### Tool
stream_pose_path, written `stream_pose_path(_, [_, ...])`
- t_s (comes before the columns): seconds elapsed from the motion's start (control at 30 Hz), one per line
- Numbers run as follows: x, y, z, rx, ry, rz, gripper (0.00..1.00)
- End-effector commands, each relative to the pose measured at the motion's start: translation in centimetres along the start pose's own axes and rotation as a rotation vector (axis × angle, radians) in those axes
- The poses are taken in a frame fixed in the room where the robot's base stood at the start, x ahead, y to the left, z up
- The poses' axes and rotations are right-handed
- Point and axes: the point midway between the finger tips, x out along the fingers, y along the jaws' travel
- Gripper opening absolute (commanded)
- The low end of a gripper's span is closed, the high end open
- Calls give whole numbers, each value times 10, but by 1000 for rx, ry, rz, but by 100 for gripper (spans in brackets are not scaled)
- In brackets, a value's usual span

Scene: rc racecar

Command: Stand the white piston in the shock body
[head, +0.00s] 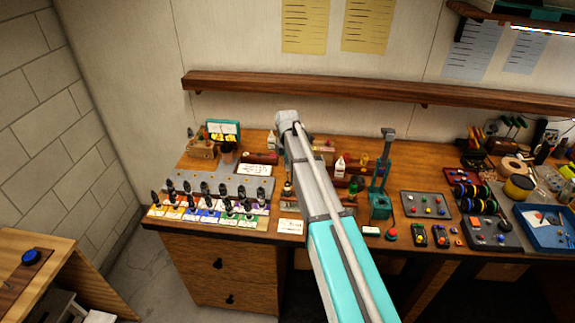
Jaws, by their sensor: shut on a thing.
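My arm reaches from the bottom of the head view up over the workbench (281,223). Its grey joint is in front of the back part of the bench. My gripper is hidden behind the arm or too small to make out, so its fingers and anything in them do not show. I cannot pick out the white piston or the shock body at this size; the arm covers part of the bench middle.
Several dark-topped bottles stand on coloured cards at the bench's left. A teal stand (380,207) rises right of my arm. A grey tray (410,211) and a blue tray (533,236) lie further right. A wooden shelf (375,90) crosses the wall.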

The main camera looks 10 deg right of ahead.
Motion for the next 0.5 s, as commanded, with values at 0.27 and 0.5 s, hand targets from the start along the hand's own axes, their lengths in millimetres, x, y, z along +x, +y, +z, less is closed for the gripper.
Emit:
stream_pose_path(0.27, [7, 0, 0, 0, 0, 0, 0])
stream_pose_path(0.5, [12, 0, 0, 0, 0, 0, 0])
